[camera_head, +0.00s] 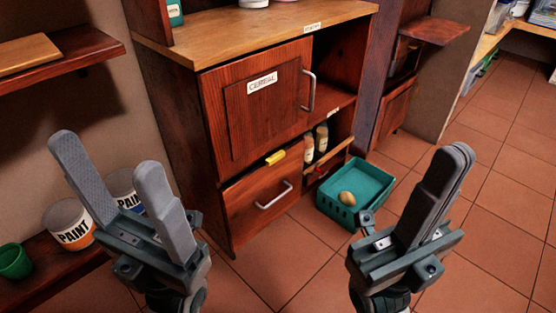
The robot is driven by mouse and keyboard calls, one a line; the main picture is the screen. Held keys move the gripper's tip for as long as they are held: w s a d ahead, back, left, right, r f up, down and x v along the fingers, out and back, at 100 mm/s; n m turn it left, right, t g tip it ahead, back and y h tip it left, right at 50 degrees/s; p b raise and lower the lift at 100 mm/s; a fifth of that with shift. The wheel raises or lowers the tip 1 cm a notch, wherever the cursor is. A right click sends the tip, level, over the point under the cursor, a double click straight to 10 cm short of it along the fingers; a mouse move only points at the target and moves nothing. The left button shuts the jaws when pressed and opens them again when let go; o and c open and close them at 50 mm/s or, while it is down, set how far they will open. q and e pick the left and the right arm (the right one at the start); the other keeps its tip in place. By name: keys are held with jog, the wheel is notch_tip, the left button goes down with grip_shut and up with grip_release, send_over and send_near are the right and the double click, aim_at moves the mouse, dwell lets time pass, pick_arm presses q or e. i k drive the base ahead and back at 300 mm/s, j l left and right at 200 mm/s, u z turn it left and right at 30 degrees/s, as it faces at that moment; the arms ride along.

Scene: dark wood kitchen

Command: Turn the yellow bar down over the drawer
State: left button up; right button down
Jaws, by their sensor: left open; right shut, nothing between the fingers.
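The yellow bar (275,157) is a short piece at the top edge of the drawer front, under the cereal door. It lies nearly sideways, its right end slightly higher; its pivot is too small to make out. The wooden drawer (250,203) is closed or nearly so and has a metal handle (274,196). My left gripper (108,156) is open and empty, in the lower left of the head view, left of the cabinet. My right gripper (452,152) is shut and empty, to the right of the drawer and the green crate. Neither touches the bar.
The cereal door (262,105) with its metal handle is above the drawer. Bottles (308,148) stand in the open shelf beside it. A green crate (375,188) with a yellowish item sits on the floor at right. Paint cans (70,222) stand at left. Tiled floor in front is clear.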

aim_at(271, 160)
jog(key=i+l+u, duration=0.3)
jog(key=l, duration=0.6)
jog(key=i+l+u, duration=0.15)
jog(key=l+u, duration=0.2)
jog(key=l, duration=0.55)
jog(key=l+u, duration=0.3)
jog(key=l, duration=0.65)
